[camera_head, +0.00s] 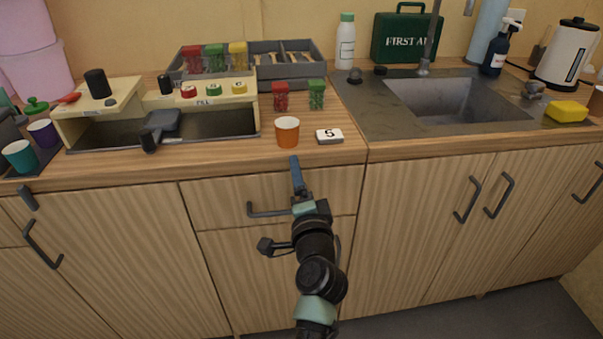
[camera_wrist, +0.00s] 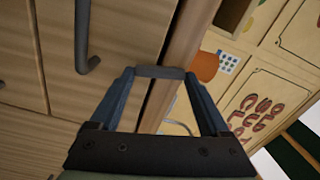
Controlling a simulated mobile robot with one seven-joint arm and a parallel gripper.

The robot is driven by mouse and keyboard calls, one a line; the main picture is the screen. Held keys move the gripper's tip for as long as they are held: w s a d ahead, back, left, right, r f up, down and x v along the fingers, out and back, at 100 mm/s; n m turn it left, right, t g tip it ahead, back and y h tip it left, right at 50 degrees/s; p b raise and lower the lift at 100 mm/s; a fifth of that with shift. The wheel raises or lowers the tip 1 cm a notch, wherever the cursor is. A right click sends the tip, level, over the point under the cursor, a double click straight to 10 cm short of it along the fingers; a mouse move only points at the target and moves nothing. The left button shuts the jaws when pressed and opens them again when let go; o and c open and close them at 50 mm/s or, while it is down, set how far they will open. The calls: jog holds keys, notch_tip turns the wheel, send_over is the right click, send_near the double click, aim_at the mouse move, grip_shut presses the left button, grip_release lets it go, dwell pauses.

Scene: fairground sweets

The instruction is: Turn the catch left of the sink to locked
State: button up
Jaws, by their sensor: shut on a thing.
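My gripper (camera_head: 295,163) is at the front of the wooden units, just below the counter edge and left of the sink (camera_head: 440,101). Its blue fingers also show in the wrist view, with a short dark grey bar, the catch (camera_wrist: 160,72), spanning between the fingertips. The gripper is shut on this bar, which appears upright against the drawer front. In the head view my gripper hides the catch, so I cannot read its setting there. A drawer handle (camera_head: 262,211) is just below and left; it shows upright in the wrist view (camera_wrist: 83,40).
Another dark catch-like piece (camera_head: 28,197) and a handle (camera_head: 42,245) are at the far left. Cupboard handles (camera_head: 468,200) stick out at right.

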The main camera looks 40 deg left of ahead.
jog(key=shift+s+a+f+m+p, duration=0.15)
jog(key=shift+m+p, duration=0.3)
jog(key=shift+m, duration=1.05)
jog(key=o, duration=1.2)
jog(key=v, duration=1.3)
